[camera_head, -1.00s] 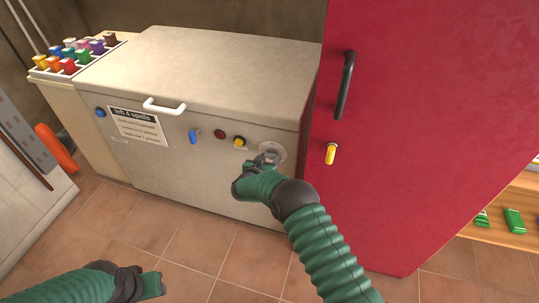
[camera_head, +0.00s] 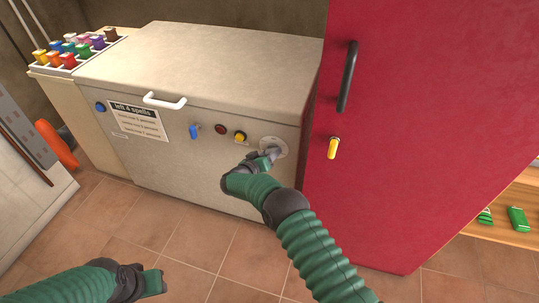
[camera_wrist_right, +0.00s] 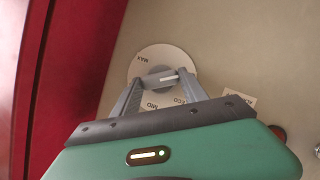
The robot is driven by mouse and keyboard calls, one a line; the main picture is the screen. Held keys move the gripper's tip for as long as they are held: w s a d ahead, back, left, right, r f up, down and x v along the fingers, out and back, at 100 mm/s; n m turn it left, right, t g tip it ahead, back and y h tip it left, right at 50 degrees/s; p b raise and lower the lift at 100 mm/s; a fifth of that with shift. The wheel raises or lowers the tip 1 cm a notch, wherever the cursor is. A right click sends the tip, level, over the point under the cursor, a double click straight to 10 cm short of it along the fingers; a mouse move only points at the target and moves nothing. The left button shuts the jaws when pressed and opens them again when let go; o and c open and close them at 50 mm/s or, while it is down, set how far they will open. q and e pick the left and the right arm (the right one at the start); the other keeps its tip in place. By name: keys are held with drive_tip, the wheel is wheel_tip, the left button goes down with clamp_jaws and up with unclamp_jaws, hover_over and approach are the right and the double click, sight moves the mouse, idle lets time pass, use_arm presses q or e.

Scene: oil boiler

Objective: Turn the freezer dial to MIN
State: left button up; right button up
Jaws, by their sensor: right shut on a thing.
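The freezer (camera_head: 200,62) is a beige chest with a white lid handle (camera_head: 165,101). Its round pale dial (camera_head: 275,147) is on the front panel at the right end. My right gripper (camera_head: 270,154) is at the dial. In the right wrist view the dial plate (camera_wrist_right: 150,58) shows MAX at upper left, and MID and ECO below. My right gripper (camera_wrist_right: 160,78) is shut on the dial's knob (camera_wrist_right: 166,77), a grey bar with a white mark. The MIN label is not legible. My left gripper (camera_head: 148,284) is low at left, away from the freezer; its jaw opening is unclear.
Left of the dial are a yellow-and-black knob (camera_head: 240,137), a dark red button (camera_head: 221,129) and a blue switch (camera_head: 194,132). A red cabinet (camera_head: 425,120) with a black handle (camera_head: 347,77) stands close on the right. Colourful bottles (camera_head: 70,50) stand at back left.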

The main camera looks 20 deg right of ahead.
drive_tip(key=shift+a, duration=0.15)
drive_tip(key=o, duration=1.4)
drive_tip(key=p+v, duration=0.3)
drive_tip(key=v, duration=1.3)
drive_tip(key=shift+s+a+p, duration=0.25)
drive_tip(key=shift+a+p, duration=0.05)
drive_tip(key=shift+p, duration=0.1)
